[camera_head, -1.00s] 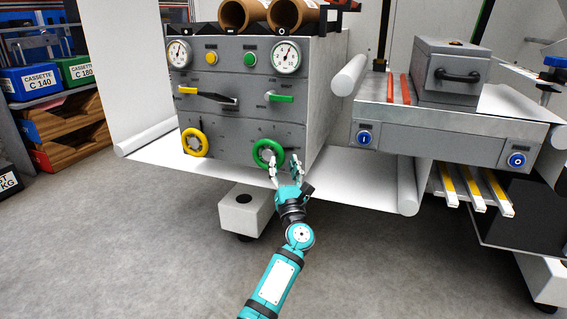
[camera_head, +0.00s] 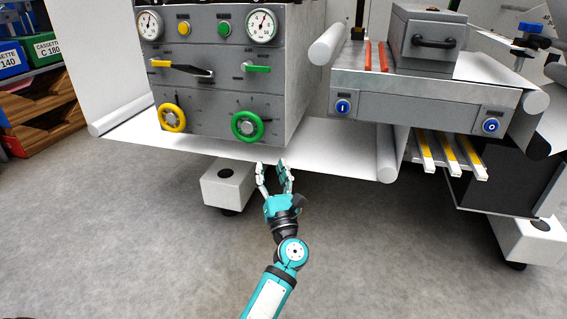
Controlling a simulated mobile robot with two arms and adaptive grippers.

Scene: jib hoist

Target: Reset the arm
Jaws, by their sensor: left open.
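My left arm is teal and comes up from the bottom middle of the head view. My left gripper (camera_head: 274,164) is open and empty. It is in front of and below the green handwheel (camera_head: 247,126) on the grey control panel (camera_head: 210,100), with a visible gap between the fingertips and the wheel. A yellow handwheel (camera_head: 172,118) sits to the left on the same panel. My right gripper does not show.
A white sheet on rollers (camera_head: 330,149) juts out under the panel, just behind my fingers. A grey bench with blue buttons (camera_head: 343,106) stands at right, with yellow-and-white bars (camera_head: 449,150) below. Grey floor (camera_head: 130,230) is clear at left.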

